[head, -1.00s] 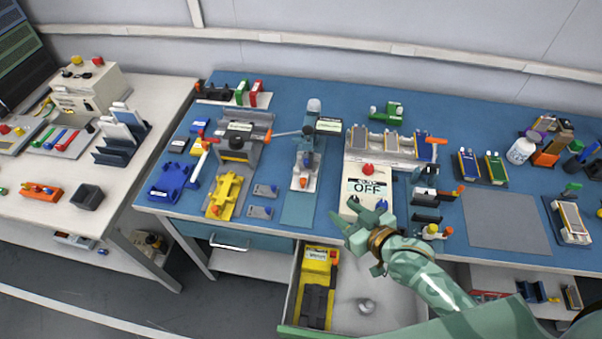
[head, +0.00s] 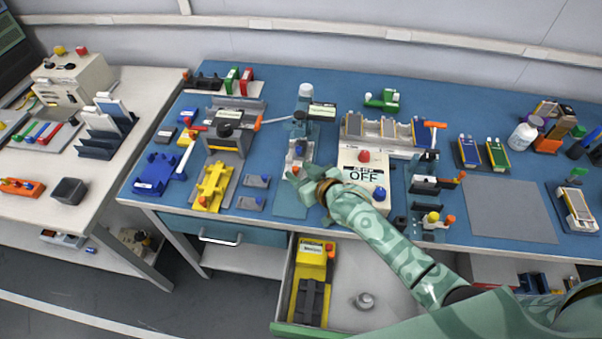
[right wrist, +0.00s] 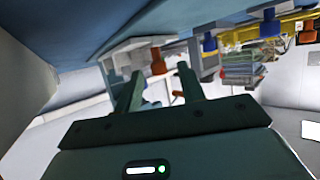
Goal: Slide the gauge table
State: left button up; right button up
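The gauge stand (head: 301,118) stands upright on the blue bench, with a small green-and-white display at its top right. Its pale gauge table (head: 291,158) is low at its front, with an orange-red knob (right wrist: 158,60) that shows in the right wrist view. My right gripper (head: 289,174) is at the front of the gauge table and hides part of it. In the right wrist view its two fingers (right wrist: 160,84) are apart, with the knob just beyond the gap between their tips; I see no grip on it. My left gripper is out of view.
A white box reading OFF (head: 362,180) stands close right of my right gripper. A yellow fixture (head: 212,186) and small grey plates lie to the left. An open drawer (head: 345,306) with a yellow-black device is below. A grey mat (head: 508,210) lies clear at right.

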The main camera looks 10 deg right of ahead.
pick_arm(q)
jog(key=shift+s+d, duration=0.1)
